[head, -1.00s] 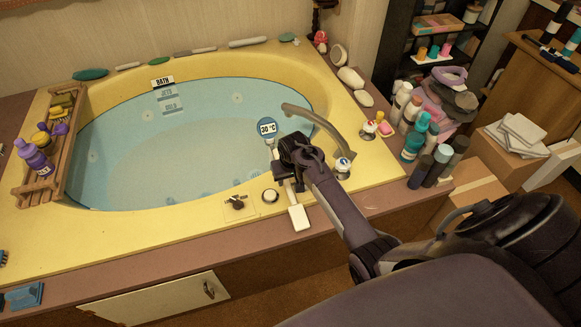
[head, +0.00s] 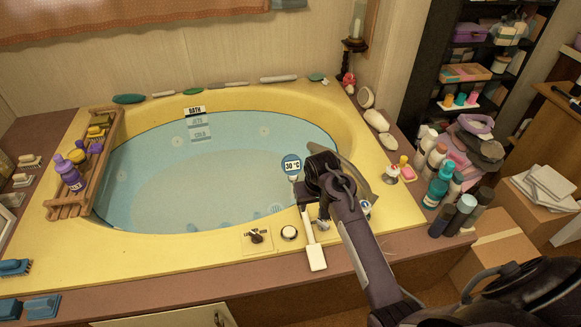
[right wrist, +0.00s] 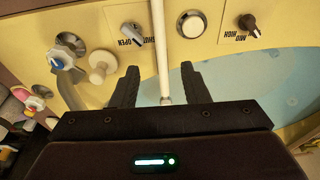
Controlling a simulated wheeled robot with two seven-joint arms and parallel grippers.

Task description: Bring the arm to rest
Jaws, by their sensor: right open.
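My right gripper (head: 312,207) is above the tub's front rim, its arm coming in from the lower right. In the right wrist view its two fingers (right wrist: 160,72) stand apart, open. A thin white rod (right wrist: 159,40) shows between them with a gap on each side; I see no finger closed on it. In the head view a white lever-like piece (head: 315,250) lies at the front rim just below the gripper, its upper end hidden by the gripper. My left gripper is not in view.
The yellow bathtub (head: 180,243) holds water. A tap (head: 357,180) is close behind the gripper. Knobs (head: 289,232) line the front rim. Bottles (head: 440,185) crowd the right ledge. A wooden rack (head: 68,209) spans the tub's left end.

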